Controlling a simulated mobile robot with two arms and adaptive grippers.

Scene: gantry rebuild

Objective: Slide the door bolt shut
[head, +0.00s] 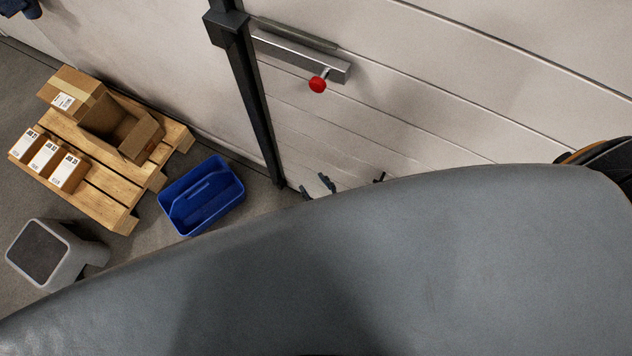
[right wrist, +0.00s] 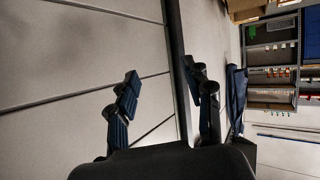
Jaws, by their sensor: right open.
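The door bolt (head: 300,58) is a grey metal bar on the pale panelled door, near the top middle of the head view. Its red knob (head: 318,85) sticks out at the bar's right end. A black post (head: 250,85) stands at the bar's left end. My right gripper (head: 349,183) is below the knob and apart from it, with only its tips showing above my large grey body part. In the right wrist view my right gripper (right wrist: 162,94) is open and empty, its fingers spread before the door and post. The bolt does not show there. My left gripper is not in view.
A blue crate (head: 233,187) stands on the floor left of the post. Beyond it is a wooden pallet (head: 107,208) with cardboard boxes, and a grey stool-like block (head: 76,262). Shelving (right wrist: 270,52) shows at the right of the wrist view.

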